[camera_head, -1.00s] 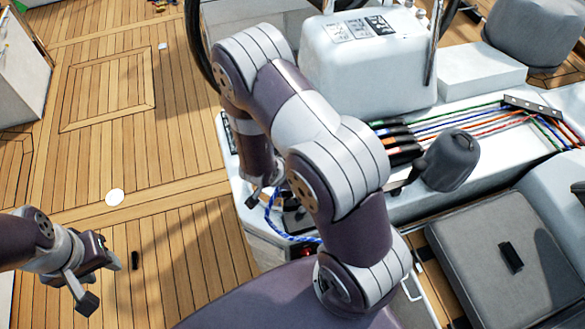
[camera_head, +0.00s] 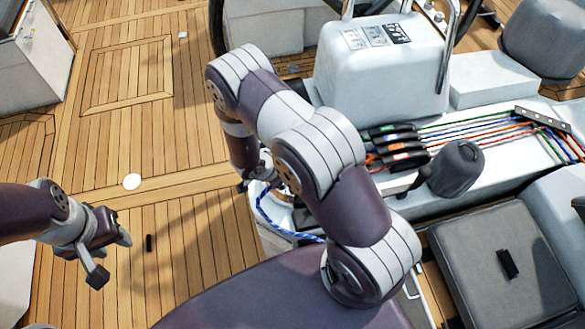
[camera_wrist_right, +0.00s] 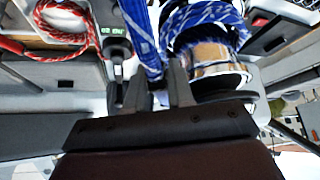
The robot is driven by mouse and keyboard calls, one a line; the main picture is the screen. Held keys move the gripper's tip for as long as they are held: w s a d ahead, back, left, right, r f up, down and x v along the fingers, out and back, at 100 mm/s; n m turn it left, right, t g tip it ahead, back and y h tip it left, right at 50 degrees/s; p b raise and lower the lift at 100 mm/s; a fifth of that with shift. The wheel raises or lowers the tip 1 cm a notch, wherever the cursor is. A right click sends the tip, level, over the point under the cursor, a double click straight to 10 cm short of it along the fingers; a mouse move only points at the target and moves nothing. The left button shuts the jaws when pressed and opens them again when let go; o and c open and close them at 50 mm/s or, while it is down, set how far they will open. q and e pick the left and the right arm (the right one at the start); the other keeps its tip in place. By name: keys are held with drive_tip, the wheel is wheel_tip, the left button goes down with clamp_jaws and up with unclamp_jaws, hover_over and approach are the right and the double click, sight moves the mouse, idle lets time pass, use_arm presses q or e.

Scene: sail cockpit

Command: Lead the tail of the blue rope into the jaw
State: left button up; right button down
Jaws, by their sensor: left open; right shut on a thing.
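The blue rope (camera_head: 275,228) hangs in a loop below my right forearm in the head view. In the right wrist view, the blue rope (camera_wrist_right: 143,38) runs down to the fingers of my right gripper (camera_wrist_right: 158,92), which is shut on it. Wraps of the same rope circle a winch drum (camera_wrist_right: 210,57) with a bronze band and shiny metal rim, just right of the fingers. I cannot clearly make out the jaw. In the head view, my forearm covers most of the winch. My left gripper (camera_head: 112,258) is open and empty above the deck, far from the rope.
A red and white rope coil (camera_wrist_right: 62,20) hangs left in the wrist view. The wooden deck (camera_head: 185,235) between my arms is mostly clear.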

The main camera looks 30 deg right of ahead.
drive_tip(key=shift+w+a+r, duration=0.15)
drive_tip(key=shift+a+r, duration=0.05)
use_arm(q)
drive_tip(key=shift+r, duration=0.65)
use_arm(e)
drive_tip(key=shift+a+f+m, duration=0.1)
drive_tip(key=shift+f+m, duration=0.15)
drive_tip(key=shift+m, duration=0.05)
drive_tip(key=shift+w+r+p, duration=0.15)
drive_tip(key=shift+p, duration=0.3)
drive_tip(key=shift+w+a+m+g+p, duration=0.7)
drive_tip(key=shift+w+m+g+p, duration=0.15)
drive_tip(key=shift+m, duration=0.25)
drive_tip(key=c, duration=1.3)
unclamp_jaws()
drive_tip(key=shift+w, duration=0.1)
use_arm(q)
wheel_tip(320, 180, up, 2)
drive_tip(key=shift+r, duration=0.1)
use_arm(e)
drive_tip(key=o, duration=0.9)
